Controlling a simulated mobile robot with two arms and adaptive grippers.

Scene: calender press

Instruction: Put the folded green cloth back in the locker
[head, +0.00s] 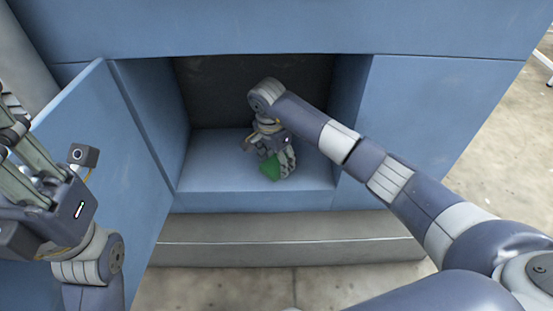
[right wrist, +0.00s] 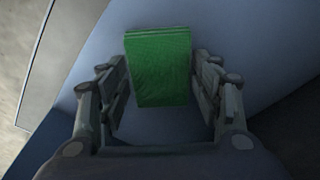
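The folded green cloth (head: 270,167) is inside the open locker, low over or on its floor (head: 200,172). I cannot tell whether it touches the floor. My right gripper (head: 272,160) reaches into the locker and hides part of the cloth. In the right wrist view the cloth (right wrist: 159,68) lies between the two fingers of my right gripper (right wrist: 160,75). The fingers stand apart, with narrow gaps showing beside the cloth. My left gripper (head: 25,165) is outside, left of the locker, partly cut off by the picture edge, and holds no visible object.
The locker's blue door (head: 100,150) stands open on the left, close to my left arm. The opening has blue side walls and a dark back (head: 225,90). A grey ledge (head: 290,238) runs below the opening. Bare floor shows at the far right.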

